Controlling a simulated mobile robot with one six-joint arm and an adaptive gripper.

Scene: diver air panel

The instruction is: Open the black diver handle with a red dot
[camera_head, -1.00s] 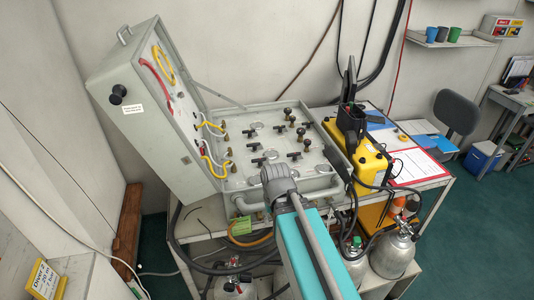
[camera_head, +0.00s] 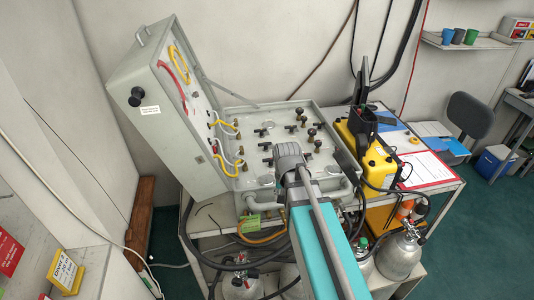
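The diver air panel (camera_head: 233,116) is a grey case lying open on a bench, its lid (camera_head: 150,120) raised at the left. Several small black handles, one of them a black handle (camera_head: 262,132) at the panel's left middle, stand on its face. Darker round knobs (camera_head: 299,112) stand toward the right. I cannot make out a red dot on any handle at this size. My teal and grey arm reaches up from the bottom, and its grey joint covers the panel's lower right part. My gripper's fingers do not show.
A yellow box (camera_head: 376,172) and a red-edged sheet (camera_head: 428,168) lie right of the panel. Gas cylinders (camera_head: 398,256) stand below the bench front. Hoses hang around the bench. A shelf with a yellow sign (camera_head: 66,270) is close at left.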

